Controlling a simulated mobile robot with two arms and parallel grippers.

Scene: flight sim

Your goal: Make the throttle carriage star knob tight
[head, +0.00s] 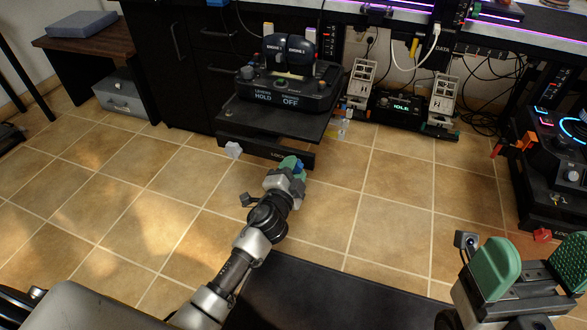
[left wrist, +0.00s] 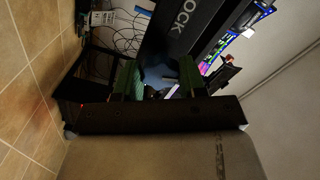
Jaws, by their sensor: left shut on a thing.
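The throttle carriage (head: 262,118) is a black sliding tray under the desk, carrying a throttle unit (head: 290,85). Its front bar has a lettered LOCK label, partly covered in the head view and readable in the left wrist view (left wrist: 188,22). My left gripper (head: 291,166) is at the right part of this bar, its green fingers shut on the blue star knob (head: 299,165). In the left wrist view the knob (left wrist: 160,76) sits between the two green pads; its shape is mostly hidden. My right gripper (head: 527,268) is open and empty at the lower right.
A pale knob (head: 233,149) sits at the bar's left end. A black box (head: 398,112) with pedals stands behind to the right, with loose cables nearby. A black console (head: 556,150) stands at the far right.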

